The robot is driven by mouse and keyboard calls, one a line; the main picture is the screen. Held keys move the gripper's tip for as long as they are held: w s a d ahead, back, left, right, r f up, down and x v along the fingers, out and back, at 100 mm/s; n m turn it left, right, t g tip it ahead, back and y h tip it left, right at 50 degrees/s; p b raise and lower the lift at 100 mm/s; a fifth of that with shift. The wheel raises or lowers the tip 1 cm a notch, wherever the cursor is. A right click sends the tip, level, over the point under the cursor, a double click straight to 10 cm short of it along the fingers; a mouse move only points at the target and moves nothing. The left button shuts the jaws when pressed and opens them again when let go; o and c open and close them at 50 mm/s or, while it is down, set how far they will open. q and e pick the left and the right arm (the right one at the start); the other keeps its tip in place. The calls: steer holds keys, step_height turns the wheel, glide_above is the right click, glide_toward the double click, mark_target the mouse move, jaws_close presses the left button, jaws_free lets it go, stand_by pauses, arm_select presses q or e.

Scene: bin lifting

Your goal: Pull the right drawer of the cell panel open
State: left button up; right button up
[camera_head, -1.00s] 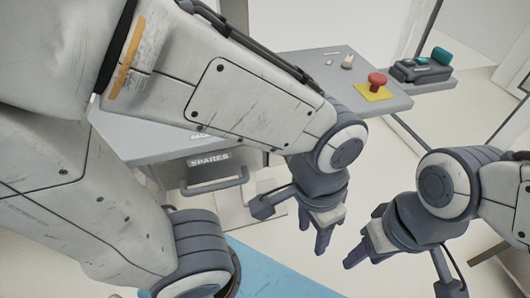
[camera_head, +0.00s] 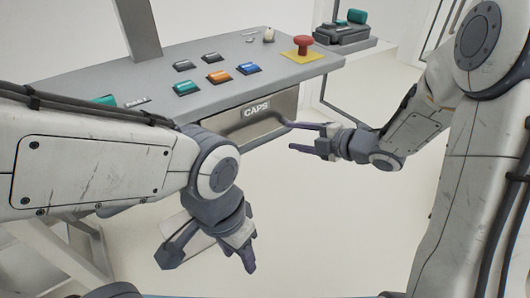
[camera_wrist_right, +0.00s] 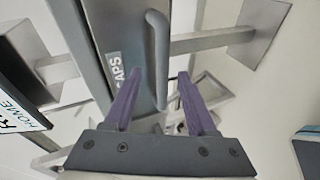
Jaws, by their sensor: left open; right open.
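The right drawer (camera_head: 285,106) of the cell panel carries a CAPS label and sits under the panel's right part. Its grey bar handle (camera_head: 262,139) runs along the front. My right gripper (camera_head: 291,136) is open at the handle's right end, its fingers pointing left. In the right wrist view the handle (camera_wrist_right: 158,60) shows between the two open purple fingers of the right gripper (camera_wrist_right: 157,76); contact cannot be told. My left gripper (camera_head: 247,262) hangs open and empty below and left of the drawer, pointing down.
The sloped panel (camera_head: 130,75) holds several coloured buttons, a knob (camera_head: 268,35) and a red emergency button (camera_head: 303,45) on a yellow plate. A control box (camera_head: 342,33) stands on a side shelf. The floor in front of the drawer is clear.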

mark_target(269, 140)
arm_select(q)
step_height(269, 140, down, 3)
steer(key=shift+r+b, duration=0.15)
steer(key=shift+b, duration=0.6)
arm_select(e)
steer(key=w+a+f+n+y, duration=0.1)
steer(key=a, duration=0.1)
steer(key=w+a+f+n+y, duration=0.1)
steer(key=a, duration=0.2)
steer(key=a+f+n+g+y, duration=0.1)
steer(key=a, duration=0.2)
steer(key=shift+w+f+y, duration=0.1)
steer(key=shift+w+y, duration=0.2)
steer(key=shift+w, duration=0.1)
jaws_close()
stand_by(0.5)
